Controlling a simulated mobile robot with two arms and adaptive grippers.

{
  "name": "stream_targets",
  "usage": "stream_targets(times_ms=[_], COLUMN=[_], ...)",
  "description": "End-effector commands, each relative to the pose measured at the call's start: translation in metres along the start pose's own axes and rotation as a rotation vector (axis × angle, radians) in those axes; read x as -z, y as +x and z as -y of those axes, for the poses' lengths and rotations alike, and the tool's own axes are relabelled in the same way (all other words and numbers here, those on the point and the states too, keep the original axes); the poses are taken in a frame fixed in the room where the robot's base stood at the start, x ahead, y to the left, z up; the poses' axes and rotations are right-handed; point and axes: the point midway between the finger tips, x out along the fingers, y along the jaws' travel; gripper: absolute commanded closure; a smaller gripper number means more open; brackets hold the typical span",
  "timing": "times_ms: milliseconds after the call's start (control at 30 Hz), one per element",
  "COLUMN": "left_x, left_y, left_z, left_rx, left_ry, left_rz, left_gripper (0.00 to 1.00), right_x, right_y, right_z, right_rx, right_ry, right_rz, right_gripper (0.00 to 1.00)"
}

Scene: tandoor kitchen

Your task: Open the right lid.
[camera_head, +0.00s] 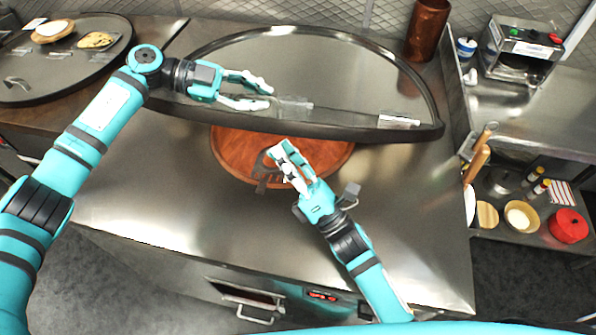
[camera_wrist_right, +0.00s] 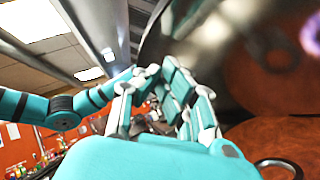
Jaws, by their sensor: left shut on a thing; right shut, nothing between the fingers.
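The right lid (camera_head: 300,65) is a large shiny metal disc with a dark rim. It stands tilted up, its near rim raised over a round terracotta opening (camera_head: 230,150) in the steel counter. My left gripper (camera_head: 270,92) is shut at the left end of the lid's bar handle (camera_head: 345,112), though the contact is hard to make out. My right gripper (camera_head: 283,150) is shut and empty, over the opening and below the lid's near rim. In the right wrist view its fingers (camera_wrist_right: 165,85) show with terracotta (camera_wrist_right: 255,90) to the right.
The left lid (camera_head: 60,75) lies flat at far left with bread on it. A copper cup (camera_head: 428,30) stands behind the right lid. A steel machine (camera_head: 520,50), bowls and a red pot (camera_head: 568,225) are at right. The front counter (camera_head: 180,210) is clear.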

Motion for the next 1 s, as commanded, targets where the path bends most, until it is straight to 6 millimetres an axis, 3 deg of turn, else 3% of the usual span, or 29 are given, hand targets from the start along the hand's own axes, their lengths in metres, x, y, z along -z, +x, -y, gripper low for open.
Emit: stream_targets(times_ms=[167, 533, 767, 1000], left_x=[0.002, 0.002, 0.001, -0.004], left_y=[-0.001, -0.001, -0.001, 0.001], left_z=[0.002, 0.002, 0.000, -0.005], left_rx=[0.004, 0.004, -0.002, -0.012], left_ry=[0.002, 0.002, 0.000, -0.006], left_rz=[-0.002, -0.002, -0.002, 0.003], left_gripper=[1.00, 1.00, 1.00, 1.00], right_x=[0.000, 0.000, -0.019, -0.024], right_y=[0.013, 0.015, 0.033, 0.035], right_z=[0.000, 0.000, -0.003, -0.004], right_rx=[0.000, 0.001, -0.003, -0.007], right_ry=[0.001, 0.001, -0.001, -0.002], right_rz=[-0.001, -0.001, 0.003, 0.011], right_gripper=[1.00, 1.00, 1.00, 1.00])
